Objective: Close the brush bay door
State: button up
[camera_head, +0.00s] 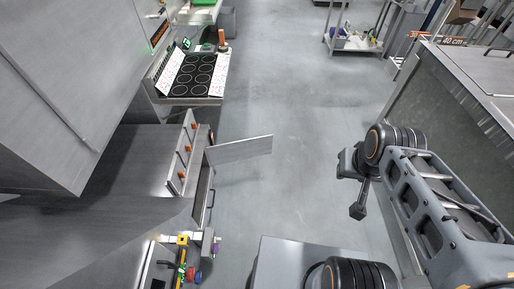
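A thin, light grey door panel (240,149) stands open, jutting out to the right from the front of the steel cabinet (140,150) on the left. I take it to be the brush bay door. Its left edge is at the cabinet front, and its free edge points over the floor. My gripper (358,210) seems to be the dark part hanging below the wrist end of my arm on the right. It is well apart from the door, with floor between them. Its fingers are too small to make out, and I see nothing held. The bay's inside is mostly hidden.
The grey floor (300,110) is clear between the door and my arm. A black panel with round marks (195,75) lies beyond the door. Coloured parts (185,262) sit at the lower left. A steel unit (450,90) stands at right, and a cart (352,40) farther back.

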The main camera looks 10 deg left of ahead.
aim_at(254, 147)
jog(key=i, duration=4.75)
jog(key=u, duration=4.95)
jog(key=i, duration=0.45)
jog(key=z, duration=1.25)
jog(key=k, duration=0.35)
